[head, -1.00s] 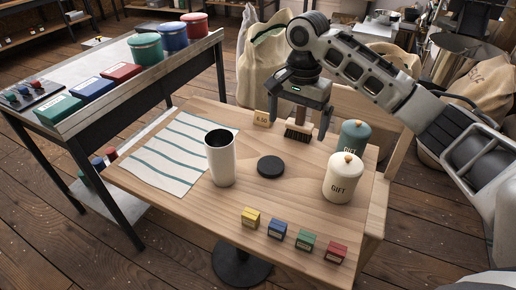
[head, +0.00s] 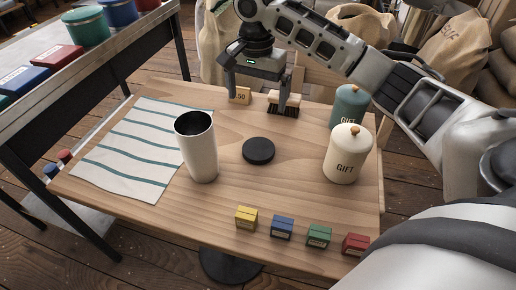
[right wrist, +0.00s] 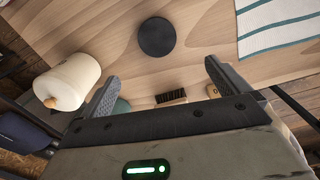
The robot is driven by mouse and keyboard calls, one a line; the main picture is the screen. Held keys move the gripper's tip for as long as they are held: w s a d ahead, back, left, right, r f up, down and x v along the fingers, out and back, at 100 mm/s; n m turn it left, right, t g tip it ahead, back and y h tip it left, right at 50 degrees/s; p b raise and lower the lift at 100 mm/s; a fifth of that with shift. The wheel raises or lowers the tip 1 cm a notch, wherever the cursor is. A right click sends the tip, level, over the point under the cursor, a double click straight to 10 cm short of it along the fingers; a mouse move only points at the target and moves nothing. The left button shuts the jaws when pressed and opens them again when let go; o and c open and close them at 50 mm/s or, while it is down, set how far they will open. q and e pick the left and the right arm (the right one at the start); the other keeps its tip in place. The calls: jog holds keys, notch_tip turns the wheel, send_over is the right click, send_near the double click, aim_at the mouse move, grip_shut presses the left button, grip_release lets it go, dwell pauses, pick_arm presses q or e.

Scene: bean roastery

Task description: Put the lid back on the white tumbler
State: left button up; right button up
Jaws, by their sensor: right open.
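The white tumbler (head: 198,148) stands upright on the wooden table, its dark mouth open at the top. A round black lid (head: 258,150) lies flat on the table to its right, apart from it. The lid also shows in the right wrist view (right wrist: 157,37), beyond the fingers. My right gripper (head: 257,103) is open and empty above the back part of the table, behind the lid. In the right wrist view its fingers (right wrist: 160,78) stand wide apart. My left gripper is in neither view.
A brush (head: 284,105) and a price sign (head: 240,95) are by the right gripper. A cream GIFT canister (head: 344,155) and a teal canister (head: 350,106) stand at right. Several small boxes (head: 282,227) line the front edge. A striped cloth (head: 130,150) lies at left.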

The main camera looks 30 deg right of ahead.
jog(key=b, duration=0.1)
send_over(260, 146)
jog(key=f, duration=1)
jog(key=shift+w+a+f, duration=0.1)
jog(key=shift+a+f, duration=0.1)
jog(key=shift+a, duration=0.2)
jog(key=shift+d+f+b, duration=0.2)
jog(key=shift+f, duration=1.1)
jog(key=shift+d+f+b, duration=0.15)
jog(key=shift+f, duration=1.15)
jog(key=c, duration=0.9)
